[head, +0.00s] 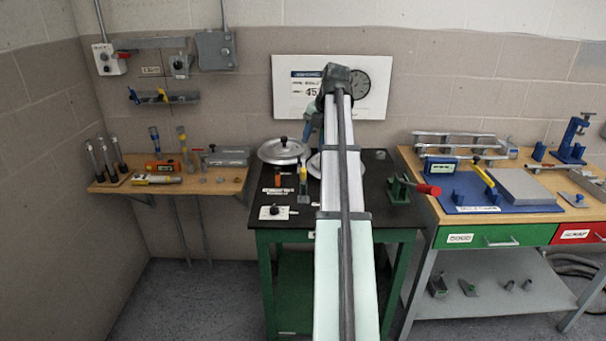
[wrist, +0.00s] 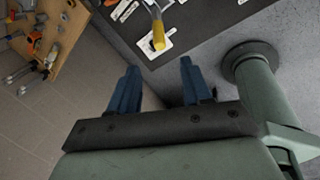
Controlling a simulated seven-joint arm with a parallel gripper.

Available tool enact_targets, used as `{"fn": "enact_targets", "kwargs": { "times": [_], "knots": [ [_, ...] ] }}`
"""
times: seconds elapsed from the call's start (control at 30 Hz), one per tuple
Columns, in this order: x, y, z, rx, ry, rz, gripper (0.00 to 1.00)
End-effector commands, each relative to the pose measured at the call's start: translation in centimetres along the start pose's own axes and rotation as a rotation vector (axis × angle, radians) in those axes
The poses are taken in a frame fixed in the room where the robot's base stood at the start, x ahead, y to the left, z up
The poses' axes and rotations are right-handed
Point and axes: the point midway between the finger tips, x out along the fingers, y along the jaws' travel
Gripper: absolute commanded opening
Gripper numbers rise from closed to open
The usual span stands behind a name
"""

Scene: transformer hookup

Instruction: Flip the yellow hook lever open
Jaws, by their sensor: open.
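A lever with a yellow grip (head: 303,173) stands on the black table, left of my arm in the head view. In the wrist view a yellow grip (wrist: 158,36) on a grey metal bar shows at the top, over a white plate near the table edge. It lies ahead of my gripper (wrist: 158,68), roughly in line with the space between the fingers. The two blue fingers are apart, with nothing between them. They do not appear to touch the lever. In the head view my arm hides most of the gripper, and the hook end is too small to make out.
A wooden shelf (head: 220,185) with tools is at left; a workbench (head: 440,212) stands at right.

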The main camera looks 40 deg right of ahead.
Motion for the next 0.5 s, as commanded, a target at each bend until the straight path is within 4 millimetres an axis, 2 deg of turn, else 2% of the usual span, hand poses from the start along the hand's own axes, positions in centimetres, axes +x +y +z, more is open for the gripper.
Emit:
{"fn": "enact_targets", "kwargs": {
  "times": [0.17, 0.5],
  "knots": [
    [1.3, 0.0, -0.1, 0.013, 0.001, 0.002, 0.48],
    [7.0, 0.1, -0.1, 0.011, 0.002, 0.003, 0.48]
  ]
}}
